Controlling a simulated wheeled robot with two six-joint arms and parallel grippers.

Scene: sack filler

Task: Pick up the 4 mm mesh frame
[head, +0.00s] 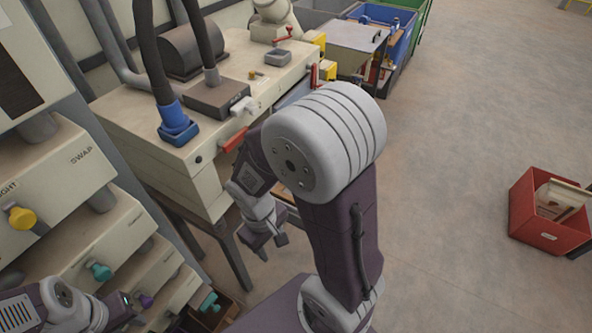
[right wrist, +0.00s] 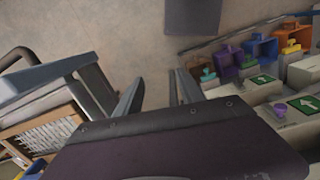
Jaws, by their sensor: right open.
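My right gripper (head: 265,240) hangs in front of the cream machine in the head view, pointing down. In the right wrist view its two fingers (right wrist: 157,95) are apart with nothing between them. A wooden frame with a pale, finely lined panel (right wrist: 45,140) stands at the left of the right wrist view, to the left of the fingers and apart from them. No size mark can be read on it, so I cannot tell whether it is the 4 mm mesh frame. My left arm (head: 65,305) shows at the lower left of the head view; its fingers do not show.
The cream machine (head: 150,160) and a cabinet with coloured knobs (head: 90,210) fill the left. A red crate (head: 545,238) holding pale, flat pieces stands on the floor at right. Blue (head: 400,45) and green bins stand at the back. The floor between is clear.

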